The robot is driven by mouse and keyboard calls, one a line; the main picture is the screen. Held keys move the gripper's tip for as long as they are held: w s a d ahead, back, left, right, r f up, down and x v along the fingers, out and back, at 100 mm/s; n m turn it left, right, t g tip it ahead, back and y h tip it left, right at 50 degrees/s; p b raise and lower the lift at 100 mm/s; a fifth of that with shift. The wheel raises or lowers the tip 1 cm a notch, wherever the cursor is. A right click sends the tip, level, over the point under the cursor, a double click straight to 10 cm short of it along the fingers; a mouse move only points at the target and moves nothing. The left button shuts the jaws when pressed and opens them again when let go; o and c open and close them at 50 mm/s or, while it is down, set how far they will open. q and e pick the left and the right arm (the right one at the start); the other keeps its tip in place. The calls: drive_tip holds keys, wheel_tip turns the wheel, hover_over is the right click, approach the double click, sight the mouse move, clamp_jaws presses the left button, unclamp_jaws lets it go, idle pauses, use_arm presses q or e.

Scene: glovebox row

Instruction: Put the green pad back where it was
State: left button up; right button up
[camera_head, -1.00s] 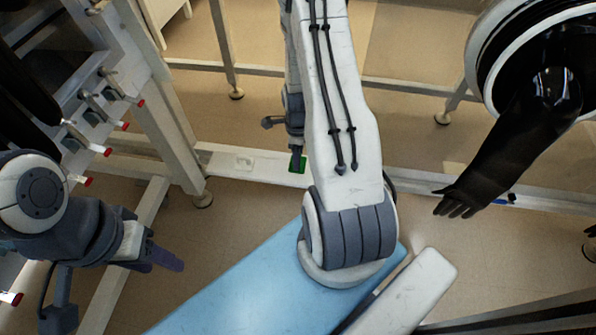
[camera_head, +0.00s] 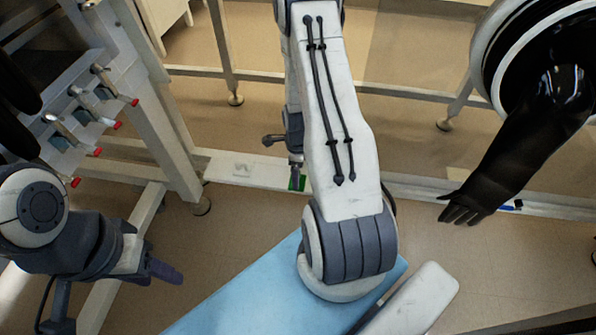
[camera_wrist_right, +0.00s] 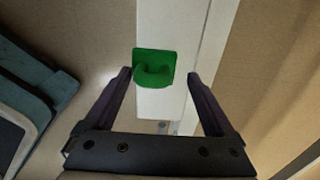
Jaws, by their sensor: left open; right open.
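The green pad (camera_head: 297,183) is small and square, by the near edge of the white rail (camera_head: 262,176). In the right wrist view, the pad (camera_wrist_right: 168,57) has a raised green handle and slightly overlaps the rail's left edge. My right gripper (camera_wrist_right: 159,78) is open, with one finger on each side of the pad and gaps beside it. In the head view, my right gripper (camera_head: 296,172) is mostly hidden by my arm, over the pad. My left gripper (camera_head: 163,270) is open and empty at lower left, far from the pad.
A black glove (camera_head: 466,207) hangs from a round port at right, near a blue item (camera_head: 511,205). Red-tipped valves (camera_head: 118,125) line the left frame.

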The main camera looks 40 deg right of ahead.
drive_tip(key=shift+r, duration=0.1)
wheel_tip(320, 180, up, 12)
drive_tip(key=p, duration=0.7)
drive_tip(key=w+a+r+n, duration=0.3)
drive_tip(key=a+r+n, duration=0.5)
drive_tip(key=a, duration=0.2)
drive_tip(key=s+a+r+n, duration=0.4)
drive_tip(key=a+r+n, duration=0.3)
drive_tip(key=a+n, duration=0.35)
drive_tip(key=s+a+r+n, duration=0.4)
drive_tip(key=s+a+n, duration=0.1)
drive_tip(key=s+n, duration=0.2)
drive_tip(key=s+a+r+n+y, duration=0.1)
drive_tip(key=s+a+r+n, duration=0.3)
drive_tip(key=s+n, duration=0.4)
drive_tip(key=shift+s+a+r+n, duration=0.2)
drive_tip(key=shift+a+n, duration=0.5)
drive_tip(key=shift+n, duration=0.25)
drive_tip(key=shift+r, duration=0.1)
